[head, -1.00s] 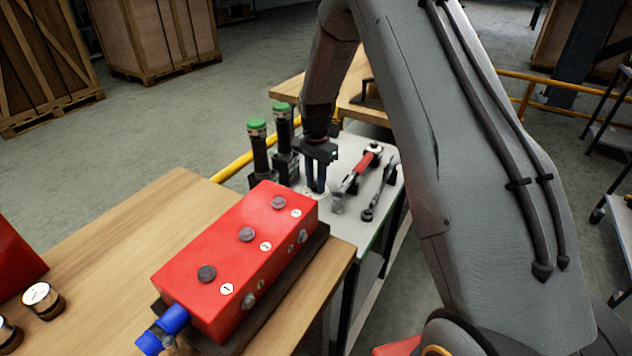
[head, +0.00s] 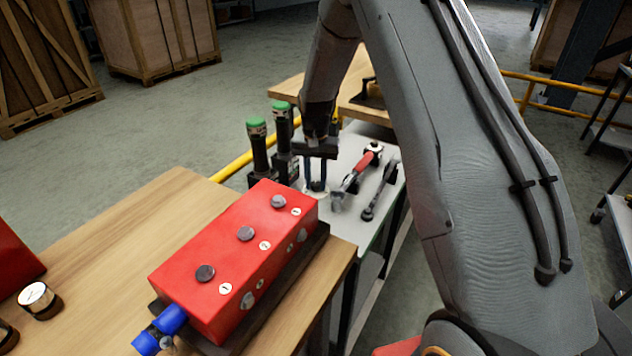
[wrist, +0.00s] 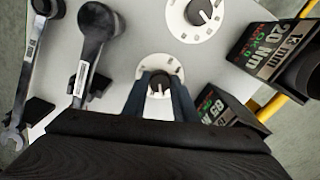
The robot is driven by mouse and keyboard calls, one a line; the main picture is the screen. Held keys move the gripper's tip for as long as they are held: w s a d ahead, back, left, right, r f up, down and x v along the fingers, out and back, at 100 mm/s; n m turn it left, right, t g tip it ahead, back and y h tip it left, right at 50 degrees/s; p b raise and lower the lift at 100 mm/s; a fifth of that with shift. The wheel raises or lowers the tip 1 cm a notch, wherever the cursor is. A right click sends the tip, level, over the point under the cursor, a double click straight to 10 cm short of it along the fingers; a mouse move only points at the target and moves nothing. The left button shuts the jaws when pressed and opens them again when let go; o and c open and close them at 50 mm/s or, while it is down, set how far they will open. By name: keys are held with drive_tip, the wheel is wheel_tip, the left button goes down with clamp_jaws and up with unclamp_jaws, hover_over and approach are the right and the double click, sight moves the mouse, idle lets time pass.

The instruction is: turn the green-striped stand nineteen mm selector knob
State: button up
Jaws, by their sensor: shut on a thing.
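My gripper (head: 316,185) points down at the grey table top among the stands and tools. In the wrist view my gripper (wrist: 160,86) is shut on a dark selector knob (wrist: 159,80), one finger on each side. The knob sits on a white dial (wrist: 162,64) with dark marks, partly hidden by the fingers. Beside it on the right is a dark stand (wrist: 226,108) with a label that seems to read 85 N, partly hidden. Two upright dark tools with green caps (head: 256,127) stand left of my gripper in the head view. No nineteen mm label is readable.
A second dial with a knob (wrist: 199,12) lies farther off, by a stand marked 13 mm 20 Nm (wrist: 272,50). A red-handled wrench (head: 361,172) and a dark wrench (head: 380,188) lie right of my gripper. A red box (head: 235,262) stands on the wooden bench.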

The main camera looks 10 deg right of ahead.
sight(315, 183)
drive_tip(key=shift+n, duration=0.5)
drive_tip(key=o, duration=1)
drive_tip(key=shift+o, duration=0.2)
wheel_tip(315, 183, up, 8)
drive_tip(key=shift+f+b, duration=0.15)
drive_tip(key=shift+b, duration=0.75)
